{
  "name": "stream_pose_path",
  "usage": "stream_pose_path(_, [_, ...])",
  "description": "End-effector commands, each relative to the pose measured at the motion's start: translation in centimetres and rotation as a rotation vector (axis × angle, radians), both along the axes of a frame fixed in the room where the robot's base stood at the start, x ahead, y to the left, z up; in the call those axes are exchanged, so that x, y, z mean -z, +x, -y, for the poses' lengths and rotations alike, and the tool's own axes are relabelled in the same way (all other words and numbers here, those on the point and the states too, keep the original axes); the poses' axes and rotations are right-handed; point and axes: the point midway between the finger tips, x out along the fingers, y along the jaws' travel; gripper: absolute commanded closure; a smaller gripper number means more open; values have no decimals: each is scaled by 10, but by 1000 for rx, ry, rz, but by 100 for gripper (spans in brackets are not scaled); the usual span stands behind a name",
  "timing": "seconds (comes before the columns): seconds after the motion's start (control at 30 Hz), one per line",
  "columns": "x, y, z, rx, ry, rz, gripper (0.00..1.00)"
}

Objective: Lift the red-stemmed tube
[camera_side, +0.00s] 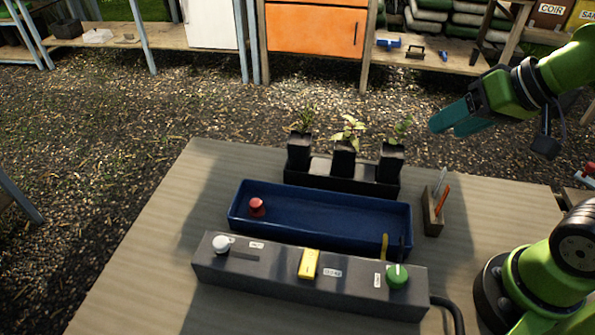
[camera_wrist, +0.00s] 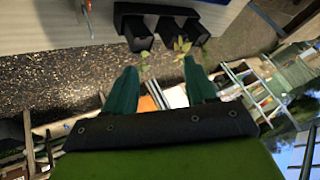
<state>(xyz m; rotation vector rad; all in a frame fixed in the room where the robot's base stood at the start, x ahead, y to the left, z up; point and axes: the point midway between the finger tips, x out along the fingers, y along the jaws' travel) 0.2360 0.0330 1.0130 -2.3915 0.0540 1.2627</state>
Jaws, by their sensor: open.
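Three black square tubes with seedlings stand upright in a black rack (camera_side: 330,186) at the back of the table. The left tube (camera_side: 299,153) holds a thin dark plant, the middle tube (camera_side: 344,161) pale yellow-green leaves, and the right tube (camera_side: 390,163) a green plant. I cannot make out which stem is red. My gripper (camera_side: 440,125) is open and empty, up and to the right of the tubes. In the wrist view, the teal fingers of my gripper (camera_wrist: 162,78) are apart, with the rack (camera_wrist: 155,8) and tubes beyond them near the top.
A blue tray (camera_side: 320,212) with a red knob-like object (camera_side: 257,207) lies in front of the rack. A grey control box (camera_side: 285,283) with white, yellow and green controls is nearest. A small wooden holder (camera_side: 433,215) with upright tools stands right of the tray. The table's left side is clear.

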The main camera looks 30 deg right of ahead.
Motion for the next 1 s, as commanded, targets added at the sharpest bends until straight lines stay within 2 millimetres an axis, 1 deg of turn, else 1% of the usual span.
stream_pose_path(0.03, [0, 0, 0, 0, 0, 0, 36])
stream_pose_path(0.13, [0, 0, 0, 0, 0, 0, 21])
stream_pose_path(0.17, [0, 0, 0, 0, 0, 0, 18])
stream_pose_path(0.43, [1, 0, 0, 0, 0, -3, 18])
stream_pose_path(0.53, [10, 3, -1, -2, -2, -43, 18])
stream_pose_path(0.57, [12, 6, -1, -5, -5, -57, 18])
stream_pose_path(0.67, [15, 25, -5, -34, -39, -115, 18])
stream_pose_path(0.77, [15, 52, -11, -195, -152, -174, 18])
stream_pose_path(0.87, [17, 81, -18, -457, -298, -222, 18])
stream_pose_path(0.9, [19, 92, -22, -574, -355, -237, 18])
stream_pose_path(0.97, [21, 107, -26, -752, -431, -252, 18])
stream_pose_path(1.0, [23, 117, -29, -869, -475, -259, 18])
